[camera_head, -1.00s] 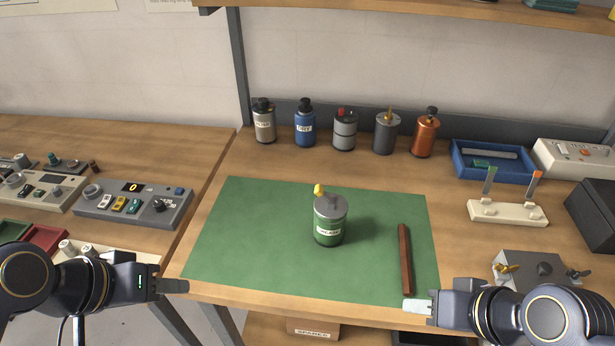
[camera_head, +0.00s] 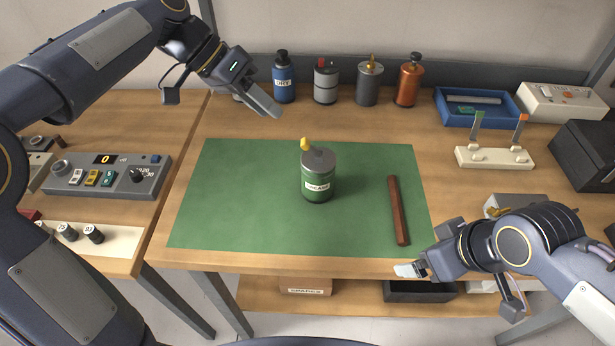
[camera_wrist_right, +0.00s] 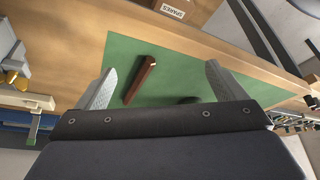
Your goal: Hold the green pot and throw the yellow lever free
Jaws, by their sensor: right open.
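The green pot (camera_head: 318,181) stands upright on the green mat (camera_head: 235,205) in the head view, with a grey lid and a white label. The yellow lever (camera_head: 305,144) sticks up at the left of its lid. My left gripper (camera_head: 266,102) is raised above the bench, behind and left of the pot and apart from it; its fingers overlap, so I cannot tell whether they are parted. My right gripper (camera_head: 408,270) is at the front edge of the bench, right of the pot. The right wrist view shows its two fingers (camera_wrist_right: 157,88) apart with nothing between them.
A brown bar (camera_head: 398,211) lies on the mat right of the pot. Several canisters, including a blue one (camera_head: 284,80) and an orange one (camera_head: 408,82), stand at the back. A cream block with two levers (camera_head: 494,157) is at the right. The mat's left part is clear.

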